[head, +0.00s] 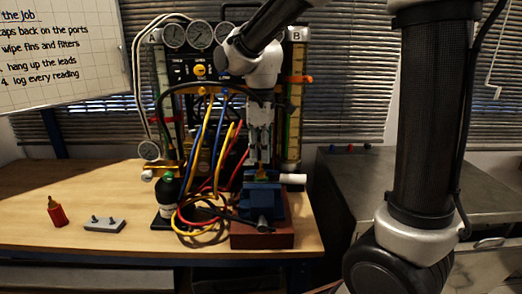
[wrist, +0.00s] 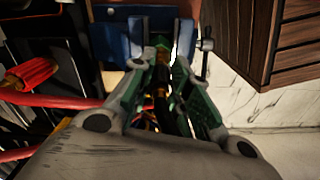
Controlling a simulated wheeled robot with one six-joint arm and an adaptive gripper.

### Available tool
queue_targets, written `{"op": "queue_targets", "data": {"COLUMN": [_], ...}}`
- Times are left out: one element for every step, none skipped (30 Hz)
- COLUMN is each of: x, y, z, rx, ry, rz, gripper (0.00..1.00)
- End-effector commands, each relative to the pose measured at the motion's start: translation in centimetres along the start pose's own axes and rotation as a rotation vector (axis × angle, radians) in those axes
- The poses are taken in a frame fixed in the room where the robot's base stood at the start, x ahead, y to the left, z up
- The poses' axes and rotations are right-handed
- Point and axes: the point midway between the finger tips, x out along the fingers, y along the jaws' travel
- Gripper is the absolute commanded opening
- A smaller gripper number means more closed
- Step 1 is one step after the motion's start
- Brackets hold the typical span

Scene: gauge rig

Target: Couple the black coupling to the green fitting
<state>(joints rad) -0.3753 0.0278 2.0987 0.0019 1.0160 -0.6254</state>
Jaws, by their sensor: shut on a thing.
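My gripper (head: 261,160) points down just above the blue vise (head: 262,201) on the bench. In the wrist view my gripper (wrist: 161,82) is shut on the black coupling (wrist: 160,92), a dark part with a brass end between the fingers. The green fitting (head: 261,175) is small and partly hidden at the vise jaws, right below my fingertips. The blue vise (wrist: 113,40) also shows beyond the fingertips in the wrist view. The coupling's brass end is close to the vise jaws; I cannot tell whether coupling and fitting touch.
Red, yellow and blue hoses (head: 212,150) hang left of my gripper, in front of the gauge rig (head: 187,37).

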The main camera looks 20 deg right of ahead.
Motion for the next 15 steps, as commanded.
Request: {"op": "queue_targets", "data": {"x": [0.2, 0.2, 0.4, 0.5, 0.5, 0.7, 0.8, 0.8, 1.0, 1.1, 1.1, 1.3, 1.4, 1.4, 1.6], "y": [0.0, 0.0, 0.0, 0.0, 0.0, 0.0, 0.0, 0.0, 0.0, 0.0, 0.0, 0.0, 0.0, 0.0, 0.0], "z": [0.0, 0.0, 0.0, 0.0, 0.0, 0.0, 0.0, 0.0, 0.0, 0.0, 0.0, 0.0, 0.0, 0.0, 0.0], "rx": [0.000, 0.000, 0.000, 0.000, 0.000, 0.000, 0.000, 0.000, 0.000, 0.000, 0.000, 0.000, 0.000, 0.000, 0.000], "ry": [0.000, 0.000, 0.000, 0.000, 0.001, 0.000, 0.000, 0.000, 0.000, 0.000, 0.000, 0.000, 0.000, 0.000, 0.000], "rz": [0.000, 0.000, 0.000, 0.000, 0.000, 0.000, 0.000, 0.000, 0.000, 0.000, 0.000, 0.000, 0.000, 0.000, 0.000], "gripper": [0.00, 0.00, 0.00, 0.00, 0.00, 0.00, 0.00, 0.00, 0.00, 0.00, 0.00, 0.00, 0.00, 0.00, 0.00]}}
